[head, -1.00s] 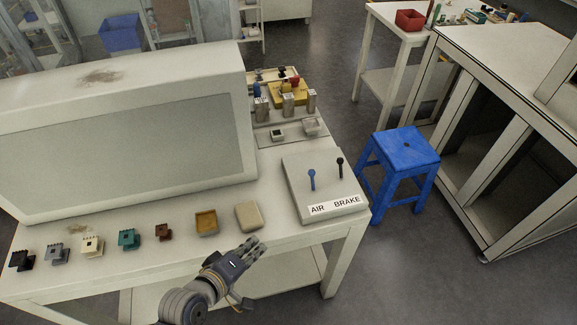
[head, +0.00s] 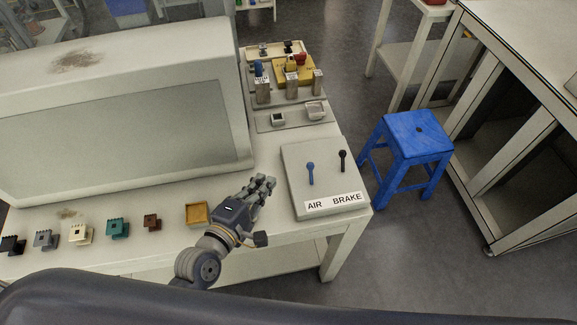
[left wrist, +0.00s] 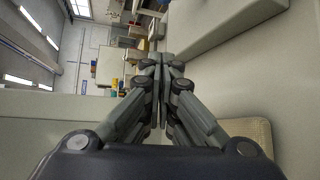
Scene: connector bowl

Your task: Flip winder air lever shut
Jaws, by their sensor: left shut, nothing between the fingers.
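My left gripper (head: 268,184) is shut and empty, just left of the control box and short of the blue lever. In the left wrist view my gripper's closed fingers (left wrist: 160,62) point ahead along the table; the levers cannot be made out there. My right gripper is not in view.
A big grey screen housing (head: 120,120) stands left. Several coloured connectors, such as a teal one (head: 118,228), and a yellow tray (head: 197,213) line the front edge. A panel with switches (head: 290,85) lies behind. A blue stool (head: 412,140) stands right of the table.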

